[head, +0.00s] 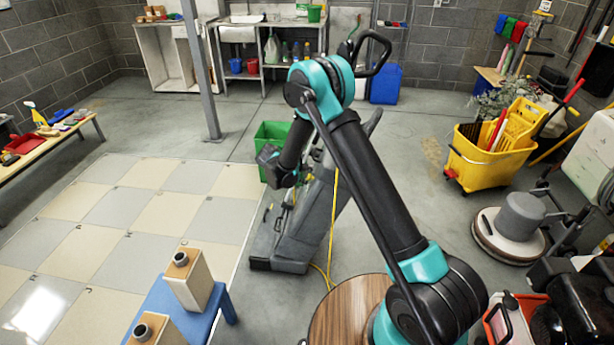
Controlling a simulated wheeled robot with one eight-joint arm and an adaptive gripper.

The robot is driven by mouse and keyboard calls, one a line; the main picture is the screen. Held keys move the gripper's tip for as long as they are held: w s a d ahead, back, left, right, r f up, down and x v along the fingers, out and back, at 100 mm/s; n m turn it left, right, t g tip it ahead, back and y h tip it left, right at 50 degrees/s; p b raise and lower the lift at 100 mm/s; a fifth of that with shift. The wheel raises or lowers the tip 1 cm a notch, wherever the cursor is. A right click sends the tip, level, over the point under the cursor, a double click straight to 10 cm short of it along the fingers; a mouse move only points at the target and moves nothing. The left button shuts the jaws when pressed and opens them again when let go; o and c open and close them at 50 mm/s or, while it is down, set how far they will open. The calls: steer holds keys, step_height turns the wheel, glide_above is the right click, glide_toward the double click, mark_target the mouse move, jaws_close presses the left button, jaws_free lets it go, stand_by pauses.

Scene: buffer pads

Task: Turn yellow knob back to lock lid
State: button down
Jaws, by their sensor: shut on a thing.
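The grey upright floor machine (320,210) stands on the floor in the middle of the head view. My arm bends over it from the lower right, and its dark end reaches down to the machine's near-left side. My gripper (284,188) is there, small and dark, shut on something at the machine. Small yellow parts show just below it; the yellow knob is too small and too covered to make out clearly. The lid's edges and whether it sits closed cannot be told from here.
A green bin (270,136) stands just behind the machine. A yellow cable (330,240) runs down beside it. A blue bench (190,310) with two beige containers is at front left. A yellow mop bucket (490,155) and a round floor polisher (515,235) stand right. The tiled area is clear.

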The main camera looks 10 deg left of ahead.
steer(key=m+t, duration=0.1)
steer(key=m+t+h, duration=0.1)
steer(key=shift+s+a+f+m+t+h, duration=0.15)
steer(key=shift+f+m+t+h, duration=0.15)
steer(key=shift+m+t, duration=0.1)
steer(key=shift+f+m+t+h, duration=0.15)
steer(key=shift+m+t+h, duration=0.75)
steer(key=shift+m+h, duration=0.45)
steer(key=shift+m, duration=0.35)
steer(key=c, duration=1.2)
jaws_free()
steer(key=shift+s+a, duration=0.1)
steer(key=v, duration=1.2)
